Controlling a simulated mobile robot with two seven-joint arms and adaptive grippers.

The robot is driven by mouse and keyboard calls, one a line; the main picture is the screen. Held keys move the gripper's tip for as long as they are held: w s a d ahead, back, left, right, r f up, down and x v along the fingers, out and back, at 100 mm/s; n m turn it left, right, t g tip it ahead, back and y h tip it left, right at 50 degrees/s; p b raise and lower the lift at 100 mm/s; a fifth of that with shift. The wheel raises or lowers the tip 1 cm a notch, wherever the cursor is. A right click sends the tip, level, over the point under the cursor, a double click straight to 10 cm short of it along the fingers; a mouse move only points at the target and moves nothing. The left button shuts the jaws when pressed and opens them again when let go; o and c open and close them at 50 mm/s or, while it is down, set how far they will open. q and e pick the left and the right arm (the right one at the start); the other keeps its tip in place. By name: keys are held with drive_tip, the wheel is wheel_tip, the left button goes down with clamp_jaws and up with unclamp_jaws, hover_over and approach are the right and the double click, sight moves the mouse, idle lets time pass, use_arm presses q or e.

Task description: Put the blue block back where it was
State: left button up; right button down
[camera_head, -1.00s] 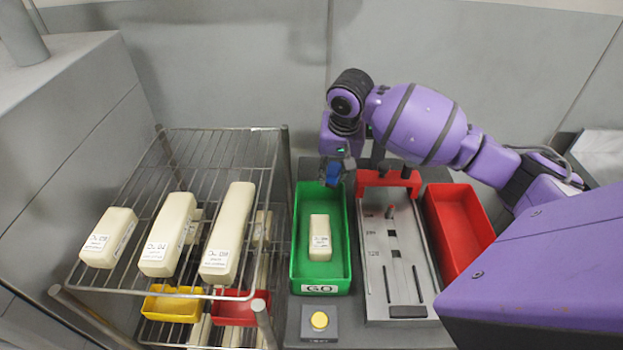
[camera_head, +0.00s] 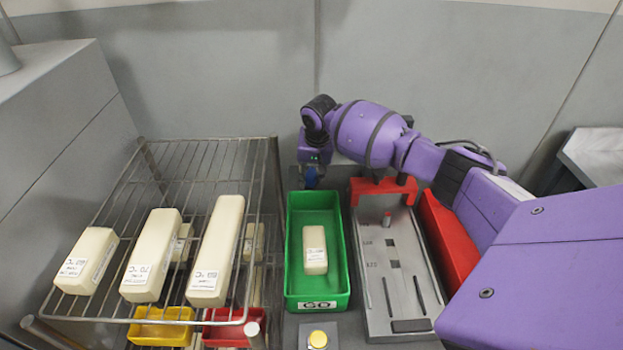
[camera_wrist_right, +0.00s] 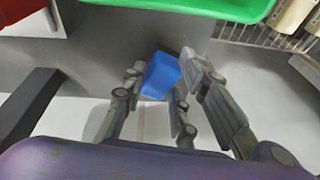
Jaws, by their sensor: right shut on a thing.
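The blue block (camera_wrist_right: 161,77) is between the fingers of my right gripper (camera_wrist_right: 168,92) in the right wrist view. The fingers are shut on it, and it looks slightly tilted there. The left gripper is not in view.
A cream block (camera_head: 315,262) lies in the green tray. A grey slotted fixture with a red bridge (camera_head: 375,187) and a red bin (camera_head: 446,240) stand to the right. A wire rack (camera_head: 187,178) holding cream blocks stands left. A yellow button (camera_head: 318,339) is in front.

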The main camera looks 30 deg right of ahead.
drive_tip(key=shift+f, duration=0.95)
drive_tip(key=shift+f, duration=0.25)
drive_tip(key=c, duration=1.4)
unclamp_jaws()
